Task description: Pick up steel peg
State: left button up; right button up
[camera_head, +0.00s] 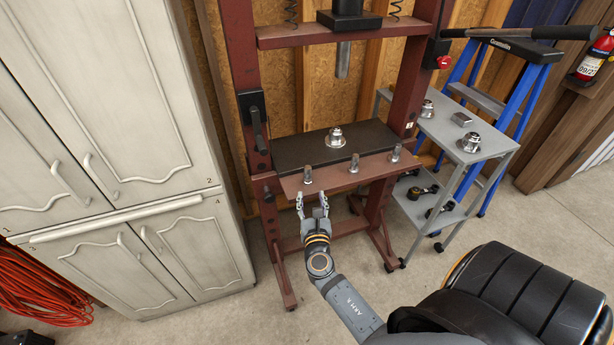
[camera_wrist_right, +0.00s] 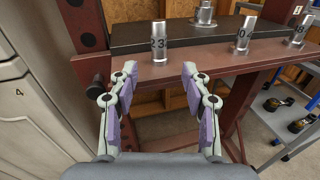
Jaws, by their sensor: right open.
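Several steel pegs stand upright in a row on the front ledge of a red press frame. The left peg (camera_head: 307,174) is nearest my right gripper; in the right wrist view this peg (camera_wrist_right: 159,41) carries the marking 23. The middle peg (camera_head: 354,163) and the right peg (camera_head: 396,152) stand further along the ledge. My right gripper (camera_head: 312,199) is open and empty, just in front of and below the left peg, not touching it. Its open fingers (camera_wrist_right: 158,75) point toward the ledge in the right wrist view. My left gripper is not in view.
A dark press plate (camera_head: 300,151) behind the pegs bears a round metal part (camera_head: 335,138). The press ram (camera_head: 343,60) hangs above. A grey cart (camera_head: 440,125) with metal parts stands right. A white cabinet (camera_head: 110,130) stands left.

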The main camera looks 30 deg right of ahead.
aim_at(308, 176)
jog(key=shift+n, duration=0.3)
jog(key=w, duration=0.1)
jog(key=w+d+r, duration=0.1)
jog(key=w, duration=0.1)
jog(key=w+d+p, duration=0.1)
jog(key=shift+w+d+r, duration=0.2)
jog(key=shift+w+r, duration=0.05)
jog(key=shift+r, duration=0.05)
jog(key=shift+f+x, duration=0.15)
jog(key=shift+x, duration=1.3)
jog(key=shift+f+x, duration=0.1)
jog(key=shift+x, duration=1.3)
jog(key=shift+a+r, duration=0.1)
jog(key=shift+c, duration=0.8)
grip_shut()
